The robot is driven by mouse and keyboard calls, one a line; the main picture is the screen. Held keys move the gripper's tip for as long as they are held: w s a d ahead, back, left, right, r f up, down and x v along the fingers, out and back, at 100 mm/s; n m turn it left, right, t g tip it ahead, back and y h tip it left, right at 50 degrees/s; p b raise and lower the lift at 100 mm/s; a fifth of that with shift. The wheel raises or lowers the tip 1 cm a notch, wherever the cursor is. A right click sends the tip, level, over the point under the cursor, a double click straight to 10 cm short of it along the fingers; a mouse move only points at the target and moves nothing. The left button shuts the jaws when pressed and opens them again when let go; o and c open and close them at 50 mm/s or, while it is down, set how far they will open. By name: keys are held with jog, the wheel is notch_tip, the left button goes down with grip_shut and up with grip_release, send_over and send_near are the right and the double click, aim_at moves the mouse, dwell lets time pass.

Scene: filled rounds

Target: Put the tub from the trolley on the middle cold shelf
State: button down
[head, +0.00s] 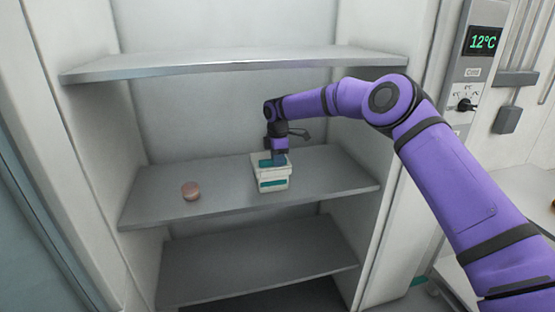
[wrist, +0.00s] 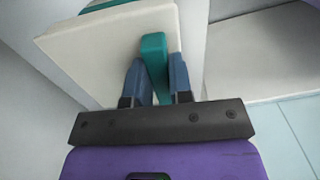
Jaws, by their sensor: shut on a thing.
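The tub (head: 271,176) is white with teal marks and a teal handle on its lid. It is at the middle shelf (head: 225,180) of the cold cabinet, right of the shelf's centre and near the front edge. It looks upright; I cannot tell if its base touches the shelf. My gripper (head: 275,160) is above the tub, pointing down. In the wrist view my gripper (wrist: 155,80) has its two blue fingers shut on the teal handle (wrist: 154,58) of the white lid (wrist: 95,50). The trolley cannot be made out with certainty.
An upper shelf (head: 230,65) is above and a bare lower shelf (head: 255,260) below. The cabinet's side walls flank the shelves. A panel reading 12°C (head: 483,41) is at the right.

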jog(key=shift+f, duration=0.15)
jog(key=shift+c, duration=2.3)
grip_release()
jog(key=shift+r, duration=3.5)
